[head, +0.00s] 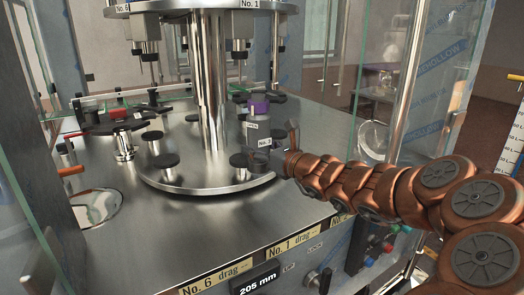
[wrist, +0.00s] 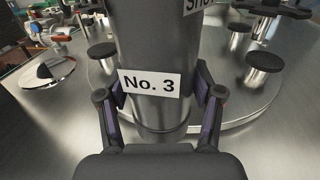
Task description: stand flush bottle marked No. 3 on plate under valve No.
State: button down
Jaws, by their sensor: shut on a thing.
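Small black round plates on posts, such as the front one (head: 240,160), ring the turntable. Valves hang above from a ring with tags "No. 1" (head: 250,4) and "No. 6" (head: 122,6).
A thick steel column (head: 211,85) rises from the turntable (head: 190,180). Glass panels flank the machine, one at the right (head: 430,80). The front deck (head: 150,235) is bare metal. A display (head: 255,287) reads 205 mm.

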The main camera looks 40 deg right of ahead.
jog(key=shift+w+d, duration=0.15)
jog(key=shift+w, duration=1.95)
jog(key=shift+w+d, duration=0.15)
jog(key=shift+w, duration=1.9)
jog(key=shift+w+f, duration=0.15)
jog(key=shift+w, duration=0.4)
jog(key=shift+d+f, duration=0.1)
jog(key=shift+f, duration=0.05)
jog(key=shift+f+b, duration=0.1)
jog(key=shift+b, duration=0.2)
jog(key=shift+f, duration=0.35)
jog(key=shift+c, duration=0.5)
grip_release()
jog(key=s+d, duration=0.1)
jog(key=s, duration=1.1)
jog(key=shift+d, duration=0.15)
